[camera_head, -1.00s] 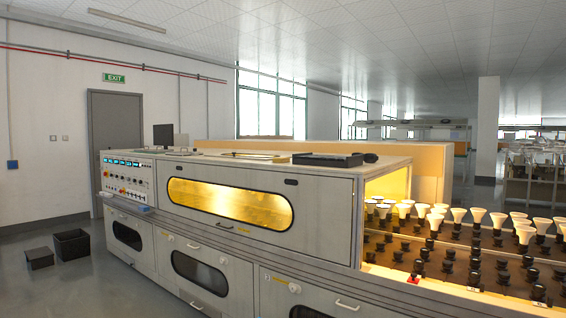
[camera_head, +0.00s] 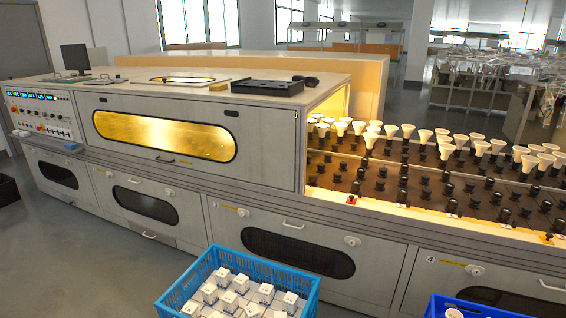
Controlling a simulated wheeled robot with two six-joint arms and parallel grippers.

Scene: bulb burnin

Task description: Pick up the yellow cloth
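A small, flat, dull-yellow item (camera_head: 218,87) lies on top of the grey machine, left of a black tray (camera_head: 267,87). It may be the yellow cloth, but it is too small to tell its material. Nothing else in view looks like a yellow cloth. Neither of my grippers is in view.
The long grey machine (camera_head: 190,185) has a glowing yellow window. Several white bulbs stand on the socket bed (camera_head: 420,183) at right. A blue crate (camera_head: 262,265) of white boxes and a darker blue crate (camera_head: 470,306) are in front. Grey floor (camera_head: 75,265) is clear at lower left.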

